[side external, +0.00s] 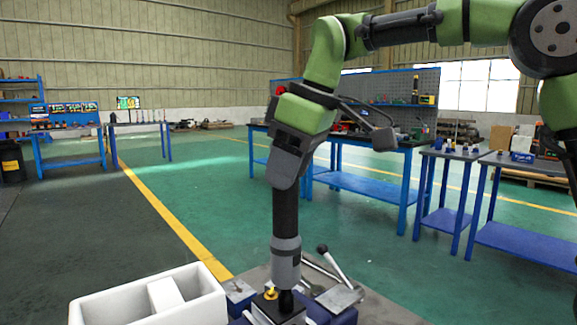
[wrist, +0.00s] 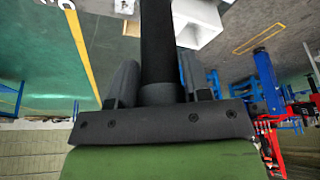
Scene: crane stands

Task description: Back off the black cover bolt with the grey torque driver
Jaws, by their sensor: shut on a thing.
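My gripper (side external: 286,180) points straight down and is shut on the grey torque driver (side external: 286,262). The driver is upright, with a dark upper body and a lighter grey collar low down. In the wrist view its dark shaft (wrist: 160,45) runs between the two fingers of my gripper (wrist: 158,80). The driver's narrow dark tip (side external: 286,300) reaches down to a small black block (side external: 268,310) at the bottom of the side view. A yellow part (side external: 271,293) sits on this block, left of the tip. I cannot make out the black cover bolt; the tip may hide it.
A white open box (side external: 200,300) stands left of the block. Metal plates (side external: 340,298) and a ball-ended lever (side external: 333,263) lie close on the right, with a blue fixture below. Blue workbenches (side external: 350,182) stand farther back. The air around the driver's upper part is clear.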

